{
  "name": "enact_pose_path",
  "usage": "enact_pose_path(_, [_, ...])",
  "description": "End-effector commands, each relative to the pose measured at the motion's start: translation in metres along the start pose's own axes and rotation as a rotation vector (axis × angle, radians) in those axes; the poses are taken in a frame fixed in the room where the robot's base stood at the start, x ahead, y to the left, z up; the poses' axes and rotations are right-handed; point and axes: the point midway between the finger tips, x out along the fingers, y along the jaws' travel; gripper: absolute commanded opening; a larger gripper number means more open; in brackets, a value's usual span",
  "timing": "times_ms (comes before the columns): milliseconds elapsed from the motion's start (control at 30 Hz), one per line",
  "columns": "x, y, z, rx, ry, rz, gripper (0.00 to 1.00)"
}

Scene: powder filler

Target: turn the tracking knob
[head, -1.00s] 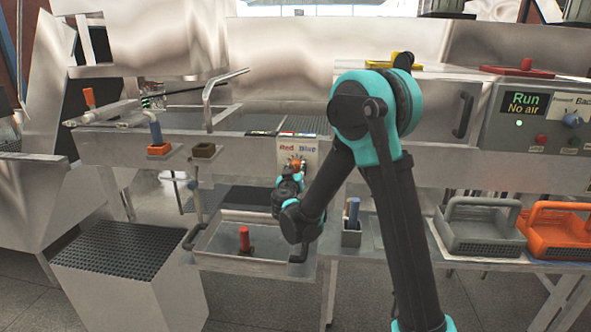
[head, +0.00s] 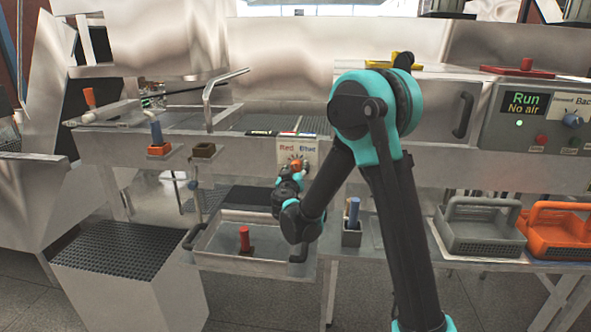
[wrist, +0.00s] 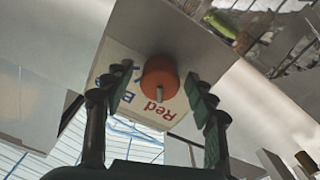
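The tracking knob is an orange round knob (wrist: 160,78) with a grey pointer mark. It sits on a white plate (wrist: 130,82) lettered "Red" and "Blue", which looks upside down in the wrist view. In the head view the knob (head: 296,165) shows small on the same plate (head: 297,147), on the front of the machine. My gripper (wrist: 158,103) is open, with one finger on each side of the knob and a visible gap to it on both sides. In the head view my gripper (head: 293,177) is just below the knob and partly hides the plate's lower edge.
Below is a metal tray (head: 240,266) with a red-handled tool (head: 244,240). Grey (head: 480,240) and orange (head: 560,247) baskets sit at right. A control box (head: 535,115) reads "Run No air".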

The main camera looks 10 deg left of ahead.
Motion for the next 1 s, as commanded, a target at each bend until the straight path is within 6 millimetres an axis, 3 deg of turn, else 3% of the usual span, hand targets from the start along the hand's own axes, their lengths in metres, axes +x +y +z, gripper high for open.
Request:
enact_pose_path(333, [-0.011,-0.001,0.0,0.0,0.001,-0.001,0.56])
enact_pose_path(800, [-0.098,-0.001,0.0,0.0,0.001,-0.002,0.56])
enact_pose_path(1000, [-0.117,-0.001,0.0,0.0,0.0,-0.001,0.56])
